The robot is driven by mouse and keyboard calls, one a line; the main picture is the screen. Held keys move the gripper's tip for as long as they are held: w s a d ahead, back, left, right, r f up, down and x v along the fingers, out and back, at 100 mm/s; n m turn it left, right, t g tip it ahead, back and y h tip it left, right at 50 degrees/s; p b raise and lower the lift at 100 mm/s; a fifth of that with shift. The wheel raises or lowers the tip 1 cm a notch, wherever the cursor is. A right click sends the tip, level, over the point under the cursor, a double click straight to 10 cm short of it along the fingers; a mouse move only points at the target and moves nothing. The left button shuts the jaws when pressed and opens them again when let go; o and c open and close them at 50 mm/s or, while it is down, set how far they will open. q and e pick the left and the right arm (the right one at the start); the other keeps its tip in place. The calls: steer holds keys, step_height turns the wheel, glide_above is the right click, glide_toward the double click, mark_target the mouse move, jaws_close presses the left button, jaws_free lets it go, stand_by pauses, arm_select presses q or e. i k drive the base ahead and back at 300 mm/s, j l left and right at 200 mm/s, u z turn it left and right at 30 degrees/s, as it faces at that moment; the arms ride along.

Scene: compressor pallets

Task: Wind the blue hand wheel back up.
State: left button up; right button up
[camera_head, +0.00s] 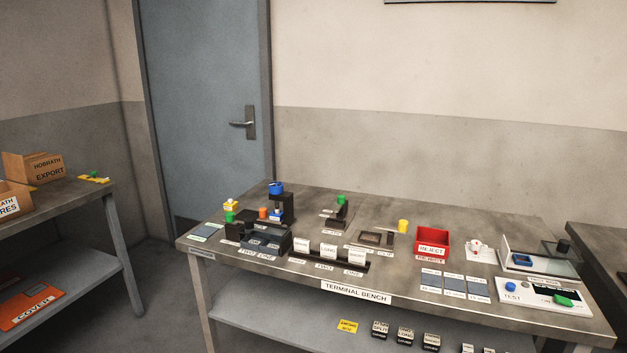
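The blue hand wheel (276,188) sits on top of a dark upright press (284,208) at the left back of the terminal bench (455,220). How far the wheel is wound cannot be told at this size. Neither of my grippers shows in the head view, and nothing is seen touching the wheel.
An orange-topped part (263,213), a green knob (229,217) and dark blocks crowd the press. A green-topped stand (341,203) and a red reject bin (433,241) stand further right. Labelled holders line the front. A door (208,100) is behind; another table (85,195) is left.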

mark_target(276, 187)
steer(key=i+j+z, duration=0.45)
steer(key=z, duration=0.25)
steer(key=j, duration=0.1)
